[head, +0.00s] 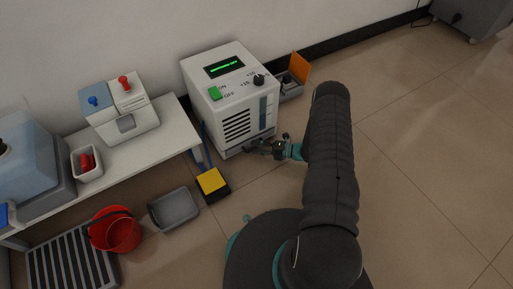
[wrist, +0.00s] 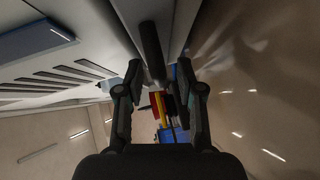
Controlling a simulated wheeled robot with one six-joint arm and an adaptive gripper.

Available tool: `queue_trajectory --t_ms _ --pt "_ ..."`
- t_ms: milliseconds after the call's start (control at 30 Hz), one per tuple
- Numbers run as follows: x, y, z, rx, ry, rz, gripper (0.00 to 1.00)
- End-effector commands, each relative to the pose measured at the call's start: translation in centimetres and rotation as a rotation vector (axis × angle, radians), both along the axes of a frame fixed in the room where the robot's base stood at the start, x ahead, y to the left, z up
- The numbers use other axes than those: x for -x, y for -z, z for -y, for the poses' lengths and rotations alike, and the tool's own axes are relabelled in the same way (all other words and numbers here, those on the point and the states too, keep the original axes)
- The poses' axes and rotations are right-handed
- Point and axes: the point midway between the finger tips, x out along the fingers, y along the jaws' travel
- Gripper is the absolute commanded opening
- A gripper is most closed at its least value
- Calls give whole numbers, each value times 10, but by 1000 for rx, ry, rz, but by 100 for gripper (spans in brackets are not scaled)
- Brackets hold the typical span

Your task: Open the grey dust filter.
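The grey dust filter is not clearly identifiable. A dark grey strip (head: 228,154) runs along the bottom of the white machine (head: 206,106), below its slotted vents, and may be its front. My gripper (head: 262,148) is low at the machine's lower right front in the head view. In the wrist view my gripper (wrist: 160,72) has its two fingers apart. A dark rounded bar (wrist: 150,42), perhaps a handle, lies ahead of and partly between them. I cannot tell whether the fingers touch it.
A yellow-topped block (head: 211,181), a grey tray (head: 174,208) and a red bucket (head: 115,232) stand on the floor to the left. A white table (head: 160,145) stands beside the machine. An orange-lidded box (head: 299,68) is behind it.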

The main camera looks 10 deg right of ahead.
Motion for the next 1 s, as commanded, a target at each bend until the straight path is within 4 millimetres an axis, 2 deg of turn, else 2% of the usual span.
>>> queue_trajectory --t_ms 367,500,533,833,1000 --pt "-2 1 -4 0 0 0 37" --pt "-2 1 -4 0 0 1 2" --pt "-2 1 -4 0 0 1 0" --pt "-1 1 -4 0 0 0 0" --pt "13 0 1 0 2 -2 0"
